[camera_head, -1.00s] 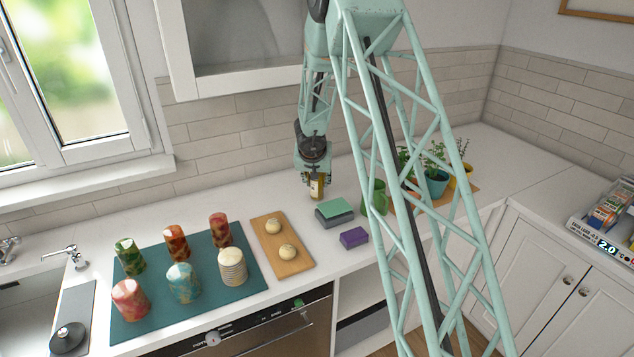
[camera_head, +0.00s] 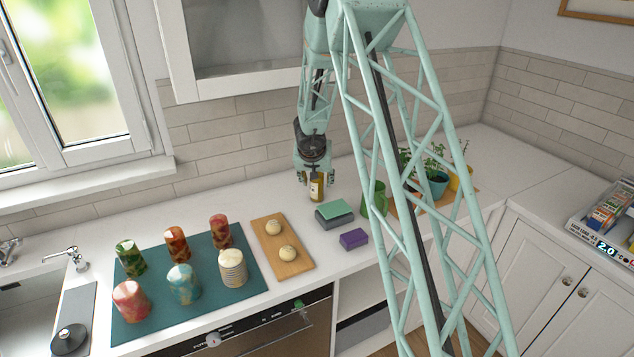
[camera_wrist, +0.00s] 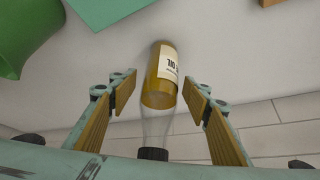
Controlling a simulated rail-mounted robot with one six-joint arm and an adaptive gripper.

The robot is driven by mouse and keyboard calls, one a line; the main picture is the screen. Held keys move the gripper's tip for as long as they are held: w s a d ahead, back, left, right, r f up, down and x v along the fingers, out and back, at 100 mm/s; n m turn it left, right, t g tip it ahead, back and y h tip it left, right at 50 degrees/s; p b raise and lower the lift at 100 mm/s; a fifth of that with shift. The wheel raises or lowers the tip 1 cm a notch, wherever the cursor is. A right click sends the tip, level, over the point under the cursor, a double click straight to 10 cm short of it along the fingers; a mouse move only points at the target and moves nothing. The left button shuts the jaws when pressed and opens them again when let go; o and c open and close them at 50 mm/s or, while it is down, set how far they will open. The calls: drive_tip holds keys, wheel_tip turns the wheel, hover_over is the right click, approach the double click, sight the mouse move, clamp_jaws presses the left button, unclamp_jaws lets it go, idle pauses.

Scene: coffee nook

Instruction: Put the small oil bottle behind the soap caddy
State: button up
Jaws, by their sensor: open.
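The small oil bottle (camera_head: 316,189) stands on the white counter, with amber oil, a pale label and a dark cap. It is just behind a grey block with a green top (camera_head: 335,212), which looks like the soap caddy, though I cannot be sure. My gripper (camera_head: 316,174) is over the bottle, pointing down. In the wrist view, its fingers (camera_wrist: 160,92) are open on both sides of the bottle (camera_wrist: 162,75), with gaps showing. The bottle's dark cap (camera_wrist: 153,154) is nearest the wrist. A green-topped corner also shows in the wrist view (camera_wrist: 108,10).
A green mug (camera_head: 374,198) stands right of the block, and a purple box (camera_head: 354,238) lies in front. A wooden board (camera_head: 290,265) with two round items and a teal mat (camera_head: 205,301) with several cups lie left. The tiled wall (camera_head: 240,140) is behind.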

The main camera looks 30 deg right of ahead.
drive_tip(key=p+v, duration=0.3)
drive_tip(key=v, duration=0.7)
drive_tip(key=shift+r+p, duration=0.2)
drive_tip(key=shift+p, duration=0.15)
idle(0.3)
